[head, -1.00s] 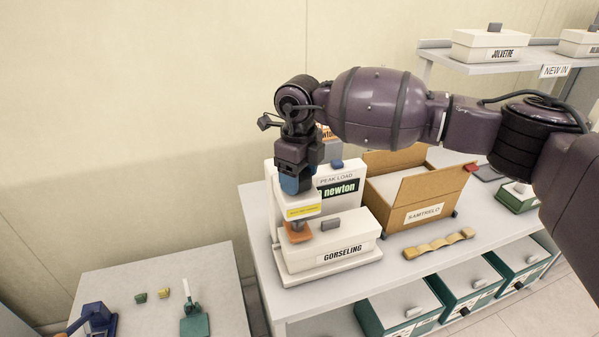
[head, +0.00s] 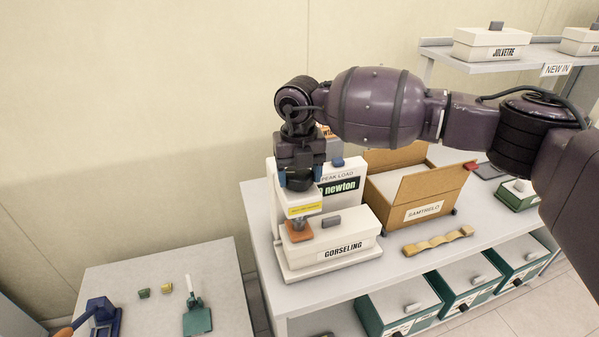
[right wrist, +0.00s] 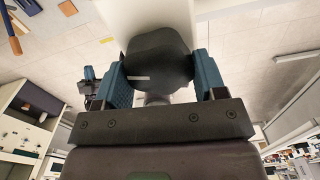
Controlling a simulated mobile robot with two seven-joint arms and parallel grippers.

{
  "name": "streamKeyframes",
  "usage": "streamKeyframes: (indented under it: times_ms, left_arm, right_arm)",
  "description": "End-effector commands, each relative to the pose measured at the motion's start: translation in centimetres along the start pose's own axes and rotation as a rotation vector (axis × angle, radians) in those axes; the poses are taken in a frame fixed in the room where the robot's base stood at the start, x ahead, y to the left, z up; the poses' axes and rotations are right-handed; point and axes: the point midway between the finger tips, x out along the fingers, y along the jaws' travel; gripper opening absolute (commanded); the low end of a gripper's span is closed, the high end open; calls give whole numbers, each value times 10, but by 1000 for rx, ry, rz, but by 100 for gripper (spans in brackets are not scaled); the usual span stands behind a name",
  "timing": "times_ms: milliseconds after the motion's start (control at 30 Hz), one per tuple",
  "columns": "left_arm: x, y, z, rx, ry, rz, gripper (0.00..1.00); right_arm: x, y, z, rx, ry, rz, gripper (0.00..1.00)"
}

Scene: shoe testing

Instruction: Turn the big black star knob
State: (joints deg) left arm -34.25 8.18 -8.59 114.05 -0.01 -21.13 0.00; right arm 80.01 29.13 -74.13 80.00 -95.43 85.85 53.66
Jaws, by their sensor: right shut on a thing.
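The big black star knob (head: 299,184) sits on top of the white tester (head: 344,172), above its yellow label. My right gripper (head: 300,178) points down over it, with a blue finger on either side. In the right wrist view, the dark lobed knob (right wrist: 160,55) with a short white mark lies between the two blue fingers of my right gripper (right wrist: 160,70). The gripper is shut on the knob. The knob's far side is partly hidden in the head view. My left gripper is not in view.
A white box marked GORSELING (head: 345,243) stands on the tester's base, beside an orange block (head: 298,232). An open cardboard box (head: 427,194) stands to the right, with a tan strap-like piece (head: 437,241) before it. A lower table (head: 160,275) is at the left.

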Motion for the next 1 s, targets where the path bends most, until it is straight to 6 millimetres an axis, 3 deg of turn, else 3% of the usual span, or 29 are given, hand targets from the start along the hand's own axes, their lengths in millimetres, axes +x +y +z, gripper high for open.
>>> streamKeyframes:
  times_ms: [633,667,800,1000]
  left_arm:
    - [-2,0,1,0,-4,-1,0]
    - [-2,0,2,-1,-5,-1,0]
    - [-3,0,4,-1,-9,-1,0]
    - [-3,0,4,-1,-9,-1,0]
  right_arm:
    - [-2,0,1,55,-3,0,41]
    - [-2,0,1,55,-3,0,66]
    - [-1,0,1,54,-2,0,87]
    - [-1,0,0,53,-1,0,90]
